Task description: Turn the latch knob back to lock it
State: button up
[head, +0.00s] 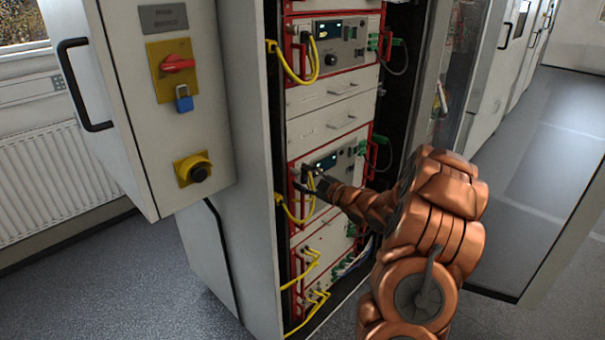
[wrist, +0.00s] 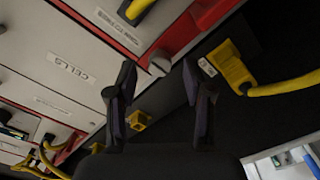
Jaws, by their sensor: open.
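A small grey knob (wrist: 159,63), which looks like the latch knob, sits at the edge of a red-framed panel in the wrist view. My gripper (wrist: 157,80) is open, with one dark finger on each side of the knob in that view. I cannot tell whether the fingers touch it or stop short of it. In the head view my gripper (head: 308,181) is at the left side of the middle instrument module (head: 338,165) in the rack. The knob is too small or hidden to make out there, and its locked or unlocked position is unclear.
A yellow connector (wrist: 234,68) with a cable is close to the right finger. Yellow cables (head: 296,212) hang along the rack's left edge. The cabinet door (head: 560,180) stands open at the right. A panel with a red switch (head: 177,64) is at the left.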

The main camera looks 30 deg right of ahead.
jog(key=shift+w+a, duration=0.1)
jog(key=shift+w, duration=0.55)
grip_shut()
